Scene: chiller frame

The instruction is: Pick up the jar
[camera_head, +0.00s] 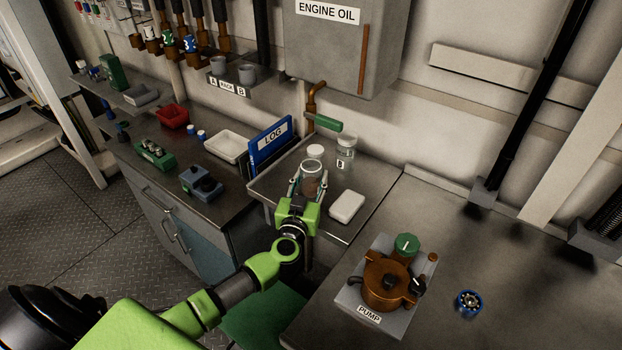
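My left gripper (311,181) reaches in from the front, with one finger on each side of this jar. Whether the fingers press on the glass is too small to tell. A second glass jar (346,155) with a pale lid and a "B" label stands behind it to the right. My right gripper is not in view.
A white box (347,206) lies right of my gripper on the tray (372,212). A blue LOG binder (271,142) stands to the left. A green-handled tap (324,122) hangs above the jars. A pump (385,285) sits on the right bench.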

